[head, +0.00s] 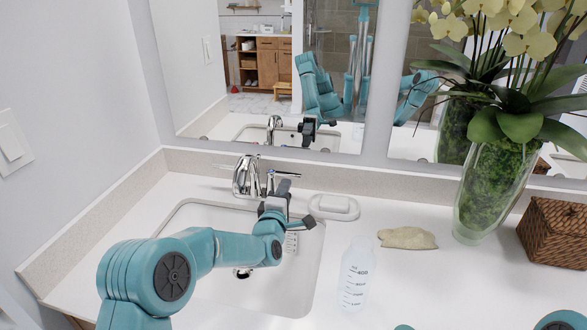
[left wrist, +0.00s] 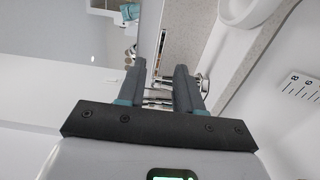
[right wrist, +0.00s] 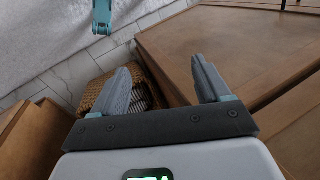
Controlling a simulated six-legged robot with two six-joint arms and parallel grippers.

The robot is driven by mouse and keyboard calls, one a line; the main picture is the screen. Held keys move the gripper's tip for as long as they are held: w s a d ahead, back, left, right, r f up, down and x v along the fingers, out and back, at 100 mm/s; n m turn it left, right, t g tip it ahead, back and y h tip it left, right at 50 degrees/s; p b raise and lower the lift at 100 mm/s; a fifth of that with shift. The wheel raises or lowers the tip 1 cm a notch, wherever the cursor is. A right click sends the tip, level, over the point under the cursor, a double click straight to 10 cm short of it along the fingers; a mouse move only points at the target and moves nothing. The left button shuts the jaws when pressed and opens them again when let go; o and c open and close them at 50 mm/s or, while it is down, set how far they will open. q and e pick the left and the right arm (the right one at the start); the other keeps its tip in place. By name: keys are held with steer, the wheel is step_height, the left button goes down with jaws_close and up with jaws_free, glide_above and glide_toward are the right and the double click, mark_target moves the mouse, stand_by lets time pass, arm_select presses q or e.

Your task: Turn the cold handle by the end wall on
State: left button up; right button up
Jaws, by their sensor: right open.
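A chrome faucet (head: 247,178) stands behind the white sink (head: 205,215), near the left end wall. My left gripper (head: 294,205) is just right of and in front of the faucet, fingers apart. In the left wrist view, chrome bars (left wrist: 158,98) show between the fingers; contact cannot be told. My right gripper (right wrist: 162,70) is open and empty, away from the faucet, facing a wicker basket and wooden cabinetry.
A glass vase (head: 493,190) and a wicker box (head: 555,230) are farther right. The end wall (head: 75,110) and mirror bound the counter.

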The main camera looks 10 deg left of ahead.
mark_target(291, 176)
arm_select(q)
steer(key=w+p, duration=0.2)
steer(key=w, duration=0.8)
steer(key=shift+w, duration=0.4)
jaws_close()
